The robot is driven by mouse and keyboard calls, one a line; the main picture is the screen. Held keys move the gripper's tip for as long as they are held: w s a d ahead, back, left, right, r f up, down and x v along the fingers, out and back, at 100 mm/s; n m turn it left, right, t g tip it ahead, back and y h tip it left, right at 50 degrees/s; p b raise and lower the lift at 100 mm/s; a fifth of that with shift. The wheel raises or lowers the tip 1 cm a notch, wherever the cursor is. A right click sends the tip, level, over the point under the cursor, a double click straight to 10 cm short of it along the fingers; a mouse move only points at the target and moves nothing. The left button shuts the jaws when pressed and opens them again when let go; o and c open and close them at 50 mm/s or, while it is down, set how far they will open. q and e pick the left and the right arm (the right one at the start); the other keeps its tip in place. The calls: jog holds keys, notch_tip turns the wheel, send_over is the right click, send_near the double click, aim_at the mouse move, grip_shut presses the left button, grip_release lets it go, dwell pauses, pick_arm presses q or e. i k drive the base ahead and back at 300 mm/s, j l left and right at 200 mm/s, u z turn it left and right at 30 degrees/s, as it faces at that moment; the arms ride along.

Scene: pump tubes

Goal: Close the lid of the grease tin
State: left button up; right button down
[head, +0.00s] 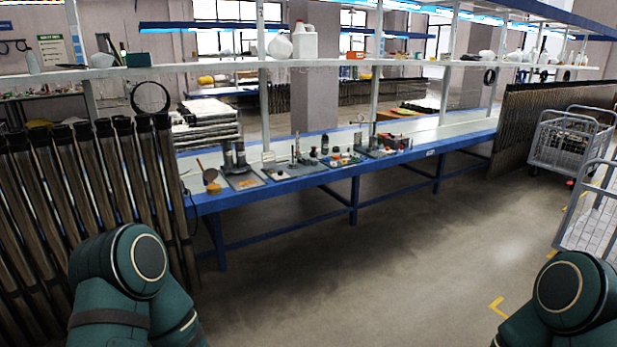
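A small round tin (213,187) with a yellow-orange side stands near the left end of the workbench (310,180). It appears to be the grease tin. A brownish round disc at its top is raised and tilted, and looks like its lid standing open; at this distance I cannot tell how it is joined. Neither of my grippers is in view. Only dark green links of my arms show at the lower left and lower right, well short of the bench.
Grey trays (243,181) with small parts and dark cylinders stand right of the tin. Tall dark tubes (90,200) fill the left side. A wire cart (570,140) stands far right. The floor (380,270) before the bench is clear.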

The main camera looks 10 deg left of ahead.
aim_at(210, 175)
jog(key=k+j, duration=0.2)
jog(key=j, duration=0.25)
jog(key=k+j, duration=0.25)
jog(key=j, duration=0.15)
jog(key=k+j+z, duration=0.1)
jog(key=j, duration=0.35)
jog(key=k+j, duration=0.45)
jog(key=j, duration=0.4)
jog(key=j+z, duration=0.1)
jog(key=j, duration=1.1)
jog(key=j+z, duration=0.1)
jog(key=j, duration=0.6)
jog(key=k+j, duration=0.1)
jog(key=j, duration=0.6)
jog(key=j+z, duration=0.1)
jog(key=j, duration=0.6)
jog(key=k+j, duration=0.1)
jog(key=j, duration=0.55)
jog(key=j+z, duration=0.1)
jog(key=j, duration=0.6)
jog(key=k+j, duration=0.15)
jog(key=j, duration=0.55)
